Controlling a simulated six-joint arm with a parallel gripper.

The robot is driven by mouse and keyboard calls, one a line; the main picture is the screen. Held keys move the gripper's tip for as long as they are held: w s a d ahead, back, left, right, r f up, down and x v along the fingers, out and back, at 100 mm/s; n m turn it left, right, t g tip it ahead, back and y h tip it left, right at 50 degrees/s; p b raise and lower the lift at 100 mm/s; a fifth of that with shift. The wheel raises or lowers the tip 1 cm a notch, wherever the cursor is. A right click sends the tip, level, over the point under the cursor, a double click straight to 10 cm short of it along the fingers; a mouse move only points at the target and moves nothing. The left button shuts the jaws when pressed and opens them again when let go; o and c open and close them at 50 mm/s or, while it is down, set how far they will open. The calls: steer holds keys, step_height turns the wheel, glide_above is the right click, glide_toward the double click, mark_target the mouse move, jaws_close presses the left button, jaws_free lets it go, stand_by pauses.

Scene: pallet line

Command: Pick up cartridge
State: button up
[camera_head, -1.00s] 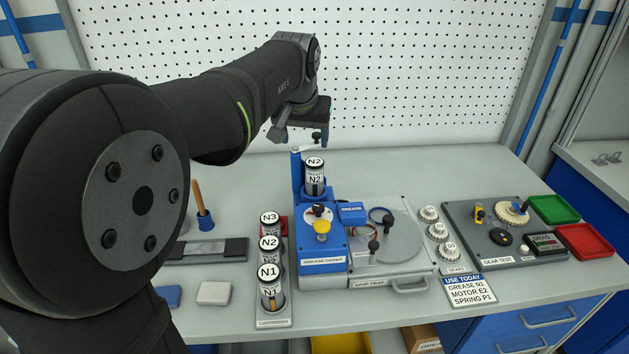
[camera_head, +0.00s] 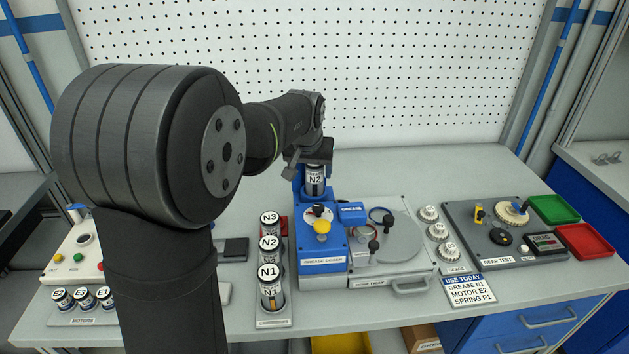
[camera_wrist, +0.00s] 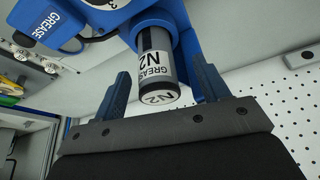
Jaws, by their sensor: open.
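A grease cartridge labelled N2 (camera_head: 315,181) stands upright in the blue grease station (camera_head: 321,262). In the wrist view the same cartridge (camera_wrist: 157,62) shows its grey body and N2 end cap between my two blue fingers. My gripper (camera_wrist: 160,72) is open, with a finger on either side of the cartridge and visible gaps. In the head view my wrist sits right over the cartridge top and hides it. More cartridges, N1 (camera_head: 270,290), N2 (camera_head: 270,248) and N3 (camera_head: 270,222), stand in a rack left of the station.
A sign (camera_head: 468,290) reads grease N1, motor E2, spring P1. A lidded tray (camera_head: 400,265) with black knobs adjoins the station. Gears (camera_head: 438,231), a gear-test board (camera_head: 461,250), a green tray (camera_head: 554,209) and a red tray (camera_head: 585,241) lie right. Motors (camera_head: 83,298) stand left.

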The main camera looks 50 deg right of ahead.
mark_target(314, 177)
steer(key=x, duration=0.4)
steer(key=shift+s+d+f, duration=0.1)
steer(key=shift+d+f, duration=0.2)
steer(key=shift+d, duration=0.05)
steer(key=c, duration=1.2)
steer(key=shift+r, duration=0.1)
